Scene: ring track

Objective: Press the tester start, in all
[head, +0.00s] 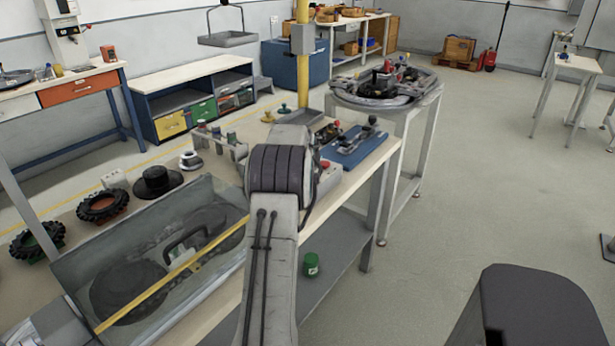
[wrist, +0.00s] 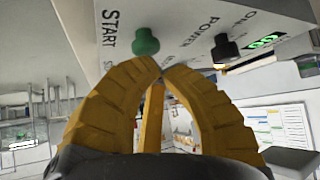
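In the wrist view, the tester's light grey panel (wrist: 180,20) fills the top, with its lettering turned sideways. A green button (wrist: 145,41) stands out from it beside the word START. A black knob (wrist: 224,47) sits near the word POWER, and a small green lit display (wrist: 263,41) is to its right. My gripper (wrist: 159,68) has its yellow fingers drawn together at the tips, with nothing seen between them. The tips are just below the green button in the picture; I cannot tell whether they touch it. In the head view my arm hides the gripper.
In the head view, a clear-lidded case (head: 150,262) and black-treaded wheels (head: 103,206) lie left of my arm. A grey box with a red button (head: 328,174) and a blue tray (head: 355,146) lie beyond. The ring track (head: 372,99) stands behind.

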